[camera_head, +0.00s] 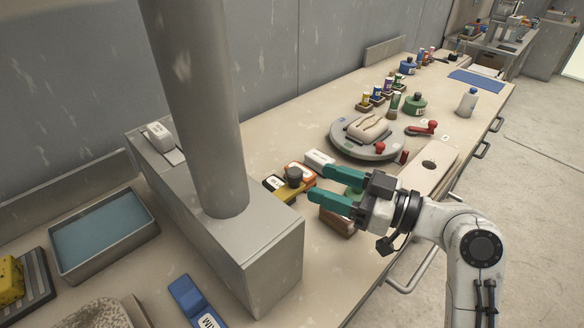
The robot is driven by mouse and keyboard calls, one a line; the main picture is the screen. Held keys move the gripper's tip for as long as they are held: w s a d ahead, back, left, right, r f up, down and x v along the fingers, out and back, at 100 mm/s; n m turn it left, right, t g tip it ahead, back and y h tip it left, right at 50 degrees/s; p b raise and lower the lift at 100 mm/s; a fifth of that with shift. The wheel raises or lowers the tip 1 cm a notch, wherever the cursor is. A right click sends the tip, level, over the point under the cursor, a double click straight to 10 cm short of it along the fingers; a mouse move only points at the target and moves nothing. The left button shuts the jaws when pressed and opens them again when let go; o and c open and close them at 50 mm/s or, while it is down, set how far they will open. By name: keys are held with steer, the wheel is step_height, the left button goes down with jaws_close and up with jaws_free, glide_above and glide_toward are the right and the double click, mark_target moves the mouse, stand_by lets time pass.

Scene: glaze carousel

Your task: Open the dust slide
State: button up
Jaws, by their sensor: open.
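No part is plainly marked as the dust slide, so I cannot tell for sure which it is. A wide grey duct (200,110) stands on a long grey metal box (245,258) on the bench. A small light-grey piece (162,142) sits on the far left end of that box. My gripper (321,183) has teal fingers that are spread apart with nothing held. It is over the bench, to the right of the grey box, and hides part of a brown block (338,222) and a green item.
Small yellow, orange and white blocks (319,160) lie just beyond my fingertips. A turntable (366,146) with a pale object and red knobs stands farther back. A board with a dark hole (430,165) lies near the bench edge. A blue-filled tray (103,230) is at left.

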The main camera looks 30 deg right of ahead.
mark_target(296, 172)
steer(key=p+x, duration=0.1)
steer(key=x, duration=0.6)
steer(key=shift+s, duration=0.1)
steer(key=shift+c, duration=0.3)
jaws_close()
